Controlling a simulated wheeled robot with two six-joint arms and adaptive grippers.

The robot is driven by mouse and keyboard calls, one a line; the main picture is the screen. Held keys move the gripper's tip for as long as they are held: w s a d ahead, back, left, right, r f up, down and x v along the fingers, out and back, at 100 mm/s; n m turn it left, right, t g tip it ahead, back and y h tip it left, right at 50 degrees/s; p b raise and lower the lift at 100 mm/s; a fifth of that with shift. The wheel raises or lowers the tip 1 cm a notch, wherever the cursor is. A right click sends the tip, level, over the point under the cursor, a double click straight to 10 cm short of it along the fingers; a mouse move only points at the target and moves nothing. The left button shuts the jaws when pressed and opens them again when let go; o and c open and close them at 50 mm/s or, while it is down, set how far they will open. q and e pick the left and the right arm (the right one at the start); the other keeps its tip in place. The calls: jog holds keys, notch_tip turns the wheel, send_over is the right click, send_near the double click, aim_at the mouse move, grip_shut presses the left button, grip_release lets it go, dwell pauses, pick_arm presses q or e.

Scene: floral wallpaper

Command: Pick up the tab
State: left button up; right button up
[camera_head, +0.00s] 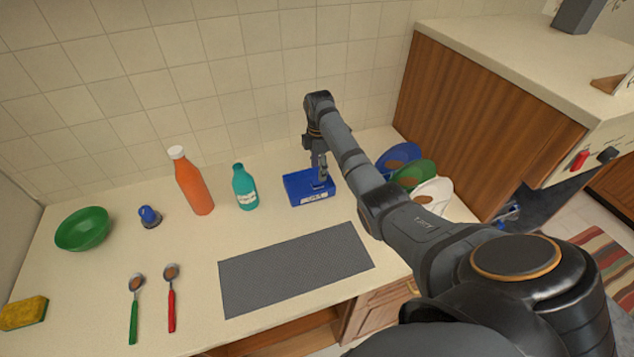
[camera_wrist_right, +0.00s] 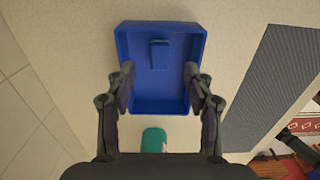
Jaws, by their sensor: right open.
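A small blue tab (camera_wrist_right: 160,55) lies inside the open blue box (camera_wrist_right: 160,104), near its far wall in the right wrist view. In the head view the blue box (camera_head: 297,197) has a white label and stands on the counter by the wall; the tab cannot be made out there. My right gripper (camera_head: 322,176) points down at the box. In the right wrist view my right gripper (camera_wrist_right: 159,72) is open and empty, its fingers to either side of the box interior. The tab shows between and slightly beyond the fingertips. My left gripper is out of view.
A teal bottle (camera_head: 245,188) and an orange bottle (camera_head: 193,183) stand left of the box. A grey mat (camera_head: 295,268) lies in front. Blue, green and white plates (camera_head: 433,196) stand at the right. A green bowl (camera_head: 83,229), sponge (camera_head: 22,313) and two spoons lie left.

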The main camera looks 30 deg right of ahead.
aim_at(317, 181)
jog(key=shift+w+f, duration=0.1)
jog(key=shift+f, duration=0.15)
jog(key=shift+a+f+p, duration=0.1)
jog(key=shift+f+p, duration=0.35)
jog(key=shift+p, duration=0.05)
notch_tip(317, 181, down, 4)
jog(key=shift+a+r+p, duration=0.1)
jog(key=shift+p, duration=0.25)
jog(key=shift+f, duration=0.2)
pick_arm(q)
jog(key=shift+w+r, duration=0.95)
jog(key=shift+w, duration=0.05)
pick_arm(e)
jog(key=c, duration=1)
